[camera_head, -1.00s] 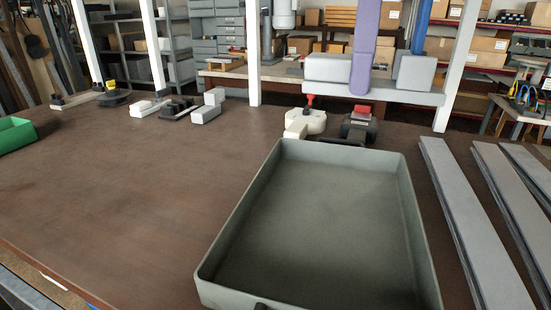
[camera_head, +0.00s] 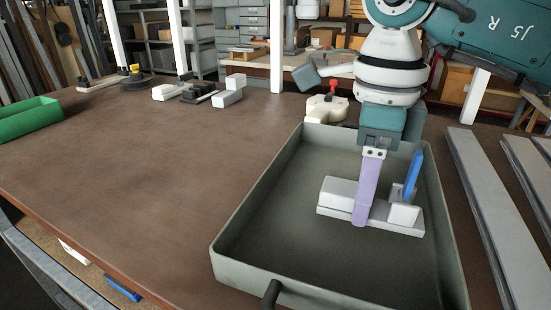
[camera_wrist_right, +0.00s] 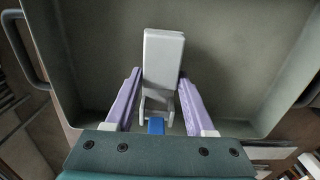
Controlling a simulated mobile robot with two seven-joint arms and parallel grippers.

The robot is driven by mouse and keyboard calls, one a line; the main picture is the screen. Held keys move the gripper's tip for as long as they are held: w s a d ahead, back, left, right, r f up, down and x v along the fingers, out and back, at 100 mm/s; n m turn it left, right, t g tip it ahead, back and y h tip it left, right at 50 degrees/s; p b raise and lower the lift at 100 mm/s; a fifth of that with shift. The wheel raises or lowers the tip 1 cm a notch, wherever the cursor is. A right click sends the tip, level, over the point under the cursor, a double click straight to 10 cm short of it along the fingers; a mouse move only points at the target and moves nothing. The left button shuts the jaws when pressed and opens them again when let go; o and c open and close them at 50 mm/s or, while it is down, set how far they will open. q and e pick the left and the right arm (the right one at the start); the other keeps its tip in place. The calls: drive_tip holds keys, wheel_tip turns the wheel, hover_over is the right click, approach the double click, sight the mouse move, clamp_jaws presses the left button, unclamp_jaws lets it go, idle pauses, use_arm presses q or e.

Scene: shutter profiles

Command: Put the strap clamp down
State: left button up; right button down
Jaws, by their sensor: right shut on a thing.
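The strap clamp (camera_head: 340,196), a light grey bar with blocks and an upright blue lever (camera_head: 413,176), is inside the grey-green tray (camera_head: 232,262), towards its right side. My right gripper (camera_head: 361,220) comes down from above and is shut on the clamp, one purple finger showing in front of it. In the right wrist view, the grey clamp body (camera_wrist_right: 163,62) and blue lever end (camera_wrist_right: 156,125) lie between the two purple fingers (camera_wrist_right: 160,103). The clamp is low over the tray floor; I cannot tell whether it touches. My left gripper is not in view.
A cream part with a red knob (camera_head: 326,108) stands just behind the tray. Long grey profiles (camera_head: 490,200) lie to its right. A green bin (camera_head: 30,119) and several small fixtures (camera_head: 187,92) are further left. The brown tabletop (camera_head: 140,170) left of the tray is clear.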

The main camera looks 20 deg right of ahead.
drive_tip(key=shift+f, duration=0.85)
drive_tip(key=shift+f, duration=0.25)
drive_tip(key=shift+c, duration=1.3)
unclamp_jaws()
drive_tip(key=shift+r, duration=0.15)
